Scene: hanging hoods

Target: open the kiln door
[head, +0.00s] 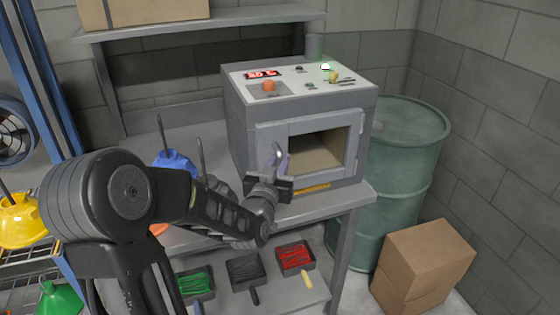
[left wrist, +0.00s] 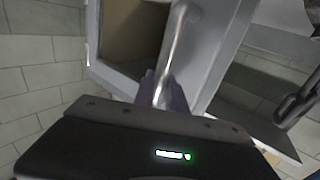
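The grey kiln (head: 238,135) stands on the workbench in the head view. Its front has a grey door frame (head: 268,135) around a window-like area showing a tan interior. I cannot tell whether the door is ajar. A silver bar handle (head: 277,149) is on the left part of the door; it also shows in the left wrist view (left wrist: 175,45). My left gripper (head: 282,164) is at this handle, its purplish fingers (left wrist: 165,92) close on both sides of the bar, and looks shut on it. The fingertips are partly hidden. My right gripper is not in view.
A green drum (head: 405,150) and a cardboard box (head: 422,265) stand right of the bench. Trays with black (head: 249,270), red (head: 296,258) and green contents lie on the lower shelf. A blue funnel (head: 175,162) sits left of the kiln, behind my arm.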

